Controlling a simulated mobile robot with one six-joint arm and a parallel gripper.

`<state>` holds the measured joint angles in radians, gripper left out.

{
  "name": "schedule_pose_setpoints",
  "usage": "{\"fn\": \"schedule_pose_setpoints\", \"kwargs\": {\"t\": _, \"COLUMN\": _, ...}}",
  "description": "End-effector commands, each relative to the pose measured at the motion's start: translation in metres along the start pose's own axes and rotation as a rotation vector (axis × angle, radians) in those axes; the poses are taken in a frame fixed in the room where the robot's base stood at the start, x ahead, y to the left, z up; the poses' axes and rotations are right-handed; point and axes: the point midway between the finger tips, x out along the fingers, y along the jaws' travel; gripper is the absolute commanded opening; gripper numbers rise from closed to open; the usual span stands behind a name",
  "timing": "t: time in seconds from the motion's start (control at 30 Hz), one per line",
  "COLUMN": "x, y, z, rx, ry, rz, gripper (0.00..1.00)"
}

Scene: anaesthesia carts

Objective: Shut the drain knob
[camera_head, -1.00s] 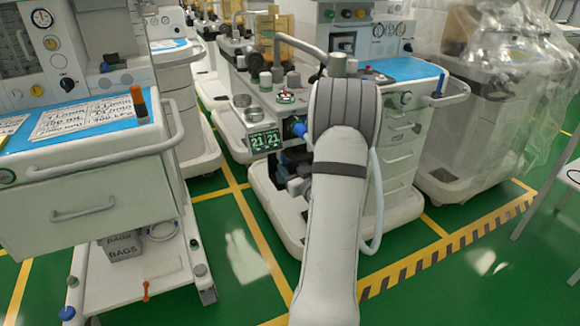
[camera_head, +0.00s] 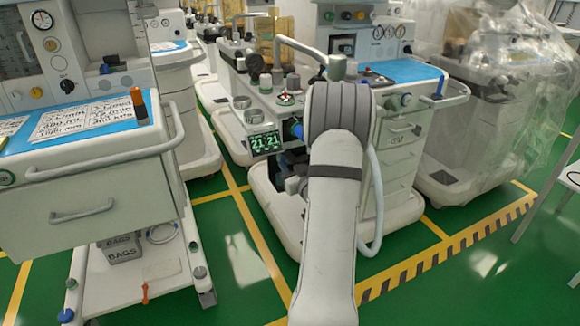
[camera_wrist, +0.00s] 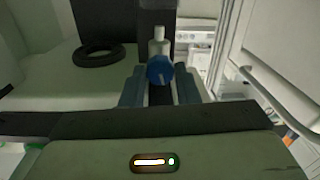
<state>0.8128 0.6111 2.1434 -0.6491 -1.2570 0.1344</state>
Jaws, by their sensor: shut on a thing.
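The drain knob (camera_wrist: 160,70) is a round blue knob with a pale mark, in the wrist view just above the middle. It sits at the end of a white fitting. My gripper (camera_wrist: 160,87) is shut on the knob, with one blue-grey finger on each side of it. The anaesthesia cart (camera_head: 400,135) in front of my arm has a green "21 21" display.
A black ring (camera_wrist: 98,53) lies on a pale surface left of the knob. In the head view, another cart (camera_head: 100,205) stands close on the left. A plastic-covered cart (camera_head: 490,120) stands on the right. Green floor is free in front.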

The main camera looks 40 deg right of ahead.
Motion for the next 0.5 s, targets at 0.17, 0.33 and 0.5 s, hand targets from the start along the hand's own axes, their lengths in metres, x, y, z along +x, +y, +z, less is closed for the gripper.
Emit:
{"fn": "schedule_pose_setpoints", "kwargs": {"t": 0.17, "x": -0.0001, "y": 0.0000, "z": 0.0001, "rx": 0.039, "ry": 0.001, "rz": 0.000, "gripper": 0.05}}
{"fn": "schedule_pose_setpoints", "kwargs": {"t": 0.33, "x": 0.0000, "y": -0.0003, "z": 0.0002, "rx": 0.179, "ry": 0.006, "rz": 0.001, "gripper": 0.05}}
{"fn": "schedule_pose_setpoints", "kwargs": {"t": 0.5, "x": 0.0000, "y": -0.0005, "z": 0.0006, "rx": 0.263, "ry": 0.008, "rz": 0.001, "gripper": 0.05}}
